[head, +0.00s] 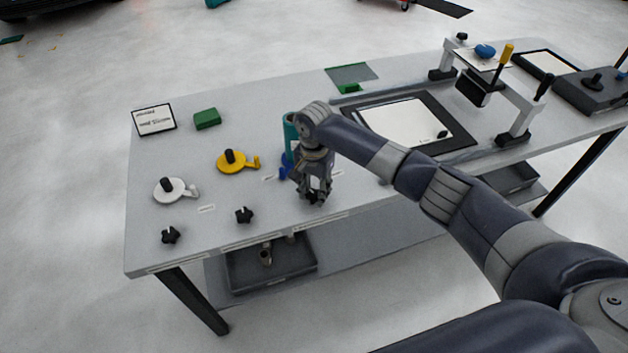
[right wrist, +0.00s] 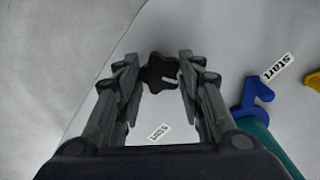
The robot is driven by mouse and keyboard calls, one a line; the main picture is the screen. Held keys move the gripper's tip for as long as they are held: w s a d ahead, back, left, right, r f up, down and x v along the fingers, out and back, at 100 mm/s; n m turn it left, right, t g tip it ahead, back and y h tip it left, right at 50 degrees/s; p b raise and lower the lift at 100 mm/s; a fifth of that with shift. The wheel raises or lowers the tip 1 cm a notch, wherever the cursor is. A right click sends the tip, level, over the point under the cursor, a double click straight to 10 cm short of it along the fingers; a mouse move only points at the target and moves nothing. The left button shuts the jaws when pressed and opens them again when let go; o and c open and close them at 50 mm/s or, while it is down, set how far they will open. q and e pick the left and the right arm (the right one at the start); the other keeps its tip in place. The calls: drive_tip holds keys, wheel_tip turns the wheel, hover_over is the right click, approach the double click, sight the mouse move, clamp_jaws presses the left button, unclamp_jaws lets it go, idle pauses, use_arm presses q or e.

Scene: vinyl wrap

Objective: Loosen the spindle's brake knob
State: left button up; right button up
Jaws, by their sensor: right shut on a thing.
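My right gripper (head: 314,200) points down at the table's front edge, its fingers shut on a black star-shaped knob. In the right wrist view this knob (right wrist: 158,72) sits between the fingertips of the right gripper (right wrist: 160,76), a white mark on its top. In the head view the fingers hide it. The teal roll (head: 290,132) stands upright just behind the gripper, with a blue lever part (head: 285,168) at its foot; the blue part (right wrist: 256,98) also shows in the right wrist view. My left gripper is out of view.
Two more black star knobs (head: 244,215) (head: 171,235) stand along the front edge, left of my gripper. Behind them are a yellow lever disc (head: 237,163) and a white one (head: 174,191). A black-framed mat (head: 462,136) lies to the right. The table's (head: 150,250) front edge is close.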

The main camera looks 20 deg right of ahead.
drive_tip(key=n+p, duration=0.2)
drive_tip(key=n, duration=0.2)
drive_tip(key=shift+s+n, duration=0.1)
drive_tip(key=shift+n, duration=0.2)
drive_tip(key=n+p, duration=0.2)
drive_tip(key=n, duration=0.2)
drive_tip(key=shift+n, duration=0.3)
drive_tip(key=n+p, duration=0.1)
drive_tip(key=n, duration=0.9)
drive_tip(key=shift+n, duration=0.4)
drive_tip(key=o, duration=1.1)
